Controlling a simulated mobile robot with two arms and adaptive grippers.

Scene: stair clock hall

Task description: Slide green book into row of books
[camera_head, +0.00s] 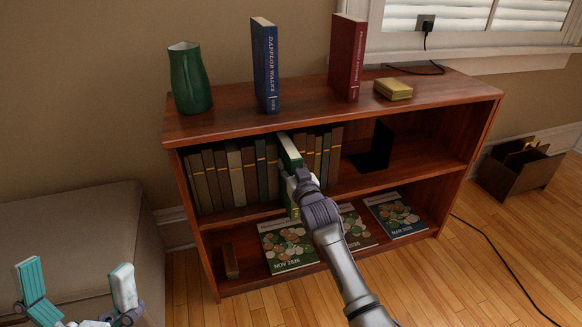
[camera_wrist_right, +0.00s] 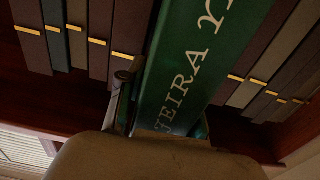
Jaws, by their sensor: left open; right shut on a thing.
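The green book (camera_head: 289,150) is at the row of books (camera_head: 235,176) on the middle shelf, between brown and dark books, with its spine end sticking out in front of them. My right gripper (camera_head: 298,183) is shut on the green book. The right wrist view shows the green book (camera_wrist_right: 200,70) up close, with white letters on its spine and books of the row on both sides. How deep it sits between its neighbours is hidden. My left gripper (camera_head: 80,292) is open and empty at the lower left, in front of the grey seat.
The wooden bookcase (camera_head: 330,115) carries a green vase (camera_head: 190,78), a blue book (camera_head: 265,65), a red book (camera_head: 347,58) and a small gold box (camera_head: 393,88). A black bookend (camera_head: 379,146) stands right of the row. Magazines (camera_head: 287,245) lie below. A grey seat (camera_head: 75,225) stands left.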

